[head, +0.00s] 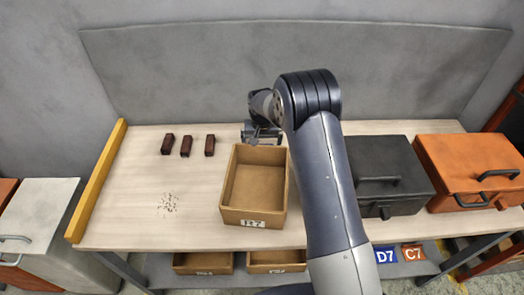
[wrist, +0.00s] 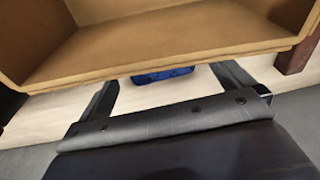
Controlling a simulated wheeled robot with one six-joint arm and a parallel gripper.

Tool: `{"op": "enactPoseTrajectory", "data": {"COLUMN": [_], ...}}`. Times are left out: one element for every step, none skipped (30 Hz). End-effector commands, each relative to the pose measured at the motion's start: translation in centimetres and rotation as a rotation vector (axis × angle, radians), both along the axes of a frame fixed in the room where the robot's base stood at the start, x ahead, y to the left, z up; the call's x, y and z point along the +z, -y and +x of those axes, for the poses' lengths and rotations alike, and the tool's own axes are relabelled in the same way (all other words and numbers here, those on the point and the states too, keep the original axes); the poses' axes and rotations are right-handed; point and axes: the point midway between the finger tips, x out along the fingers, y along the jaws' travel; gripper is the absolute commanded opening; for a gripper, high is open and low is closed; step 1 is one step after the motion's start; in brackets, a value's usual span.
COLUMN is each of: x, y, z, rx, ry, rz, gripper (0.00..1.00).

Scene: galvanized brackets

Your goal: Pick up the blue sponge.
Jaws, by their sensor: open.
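The blue sponge (wrist: 162,75) shows in the wrist view as a strip on the table, just beside the tan bin marked R7 (head: 254,218). The bin's rim (wrist: 175,53) hides part of it. In the head view I cannot see the sponge. My gripper (head: 262,137) is behind the bin's far side in the head view. In the wrist view my gripper (wrist: 170,86) is open and empty, its two fingers spread with the sponge showing between them. I cannot tell how high the fingers are above it.
Three dark brown blocks (head: 186,146) stand left of my gripper. A black toolbox (head: 388,172) and an orange one (head: 468,165) are at the right. Small scraps (head: 168,204) lie at left-centre. A yellow rail (head: 97,182) edges the table's left. A grey panel (head: 180,75) closes the back.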

Motion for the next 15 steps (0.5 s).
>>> {"op": "enactPoseTrajectory", "data": {"x": [-0.6, -1.0, -1.6, -1.9, -2.4, -2.8, -3.1, -3.3, -3.6, -3.8, -3.9, -3.9, -4.0, -3.9, -3.9], "y": [0.1, 0.1, 0.1, 0.2, 0.1, 0.1, 0.1, 0.1, 0.1, 0.1, 0.1, 0.1, 0.1, 0.1, 0.1], "z": [0.0, 0.0, 0.1, 0.2, 0.2, 0.3, 0.4, 0.4, 0.4, 0.4, 0.5, 0.5, 0.5, 0.5, 0.5], "rx": [0.000, 0.000, 0.000, 0.000, 0.000, 0.000, 0.000, 0.000, 0.000, 0.000, 0.000, 0.000, 0.000, 0.000, 0.000], "ry": [-0.005, -0.005, -0.004, -0.003, -0.003, -0.003, -0.002, -0.002, -0.002, -0.002, -0.002, -0.001, -0.001, -0.001, -0.001], "rz": [-0.001, -0.001, -0.001, -0.001, -0.001, -0.001, -0.001, -0.001, -0.001, -0.001, -0.001, -0.001, 0.000, 0.000, 0.000], "gripper": [1.00, 1.00, 1.00, 1.00, 1.00, 1.00, 1.00, 1.00, 1.00, 1.00, 1.00, 1.00, 1.00, 1.00, 1.00]}}
